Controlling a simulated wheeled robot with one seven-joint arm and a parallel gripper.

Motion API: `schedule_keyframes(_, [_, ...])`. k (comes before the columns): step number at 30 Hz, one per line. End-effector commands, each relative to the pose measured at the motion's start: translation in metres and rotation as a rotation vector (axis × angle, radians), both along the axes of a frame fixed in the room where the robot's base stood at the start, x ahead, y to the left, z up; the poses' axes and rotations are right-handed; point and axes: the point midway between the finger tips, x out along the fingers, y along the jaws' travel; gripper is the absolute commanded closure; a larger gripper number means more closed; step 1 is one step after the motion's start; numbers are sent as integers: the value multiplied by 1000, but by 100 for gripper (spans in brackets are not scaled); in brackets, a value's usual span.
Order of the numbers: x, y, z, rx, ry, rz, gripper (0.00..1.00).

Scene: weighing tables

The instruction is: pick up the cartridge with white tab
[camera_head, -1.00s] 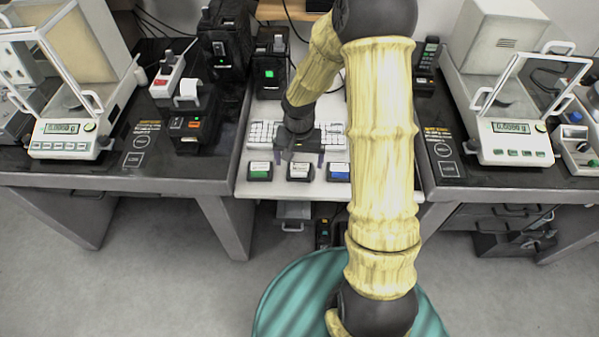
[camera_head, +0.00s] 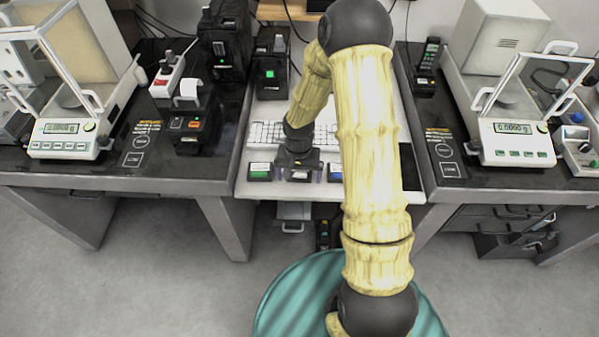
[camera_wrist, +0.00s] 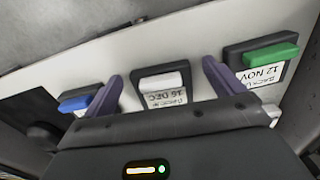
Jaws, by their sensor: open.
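The cartridge with the white tab (camera_wrist: 163,88) is dark with a white label reading 16 DEC. In the wrist view it lies between the two purple fingers of my gripper (camera_wrist: 160,90), with a gap on each side. My gripper is open. In the head view my gripper (camera_head: 298,176) is over the middle of the cartridge row and largely hides this cartridge. The green-tab cartridge (camera_wrist: 264,62) is labelled 12 NOV and sits beyond one finger; it also shows in the head view (camera_head: 260,172). The blue-tab cartridge (camera_wrist: 80,104) lies beyond the other finger.
The cartridges lie along the front edge of the white table (camera_head: 243,180). A keyboard (camera_head: 266,134) lies just behind my gripper. Black devices (camera_head: 268,72) stand at the back left. Balances flank the table at left (camera_head: 62,140) and right (camera_head: 516,142).

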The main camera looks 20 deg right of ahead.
Motion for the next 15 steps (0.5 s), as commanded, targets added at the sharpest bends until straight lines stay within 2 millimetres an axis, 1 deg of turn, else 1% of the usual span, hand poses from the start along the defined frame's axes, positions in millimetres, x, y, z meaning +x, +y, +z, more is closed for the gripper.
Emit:
schedule_keyframes(13, [0, 0, 1, 0, -1, 0, 6])
schedule_keyframes(14, [0, 0, 1, 0, -1, 0, 8])
schedule_keyframes(15, [0, 0, 1, 0, -1, 0, 16])
